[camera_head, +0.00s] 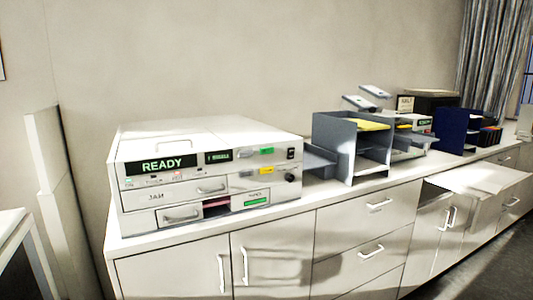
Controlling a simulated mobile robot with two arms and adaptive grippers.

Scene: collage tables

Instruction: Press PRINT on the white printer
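The white printer (225,135) stands on the left end of the white cabinet top. Its dark display (162,165) reads READY in green. A smaller dark display (219,156) is to the right of it. Neither of my grippers is in view.
A grey organizer (333,135) with yellow paper stands right of the printer. Behind it are another white machine (408,142) and a dark blue organizer (452,131). A white panel (48,150) rises at the left.

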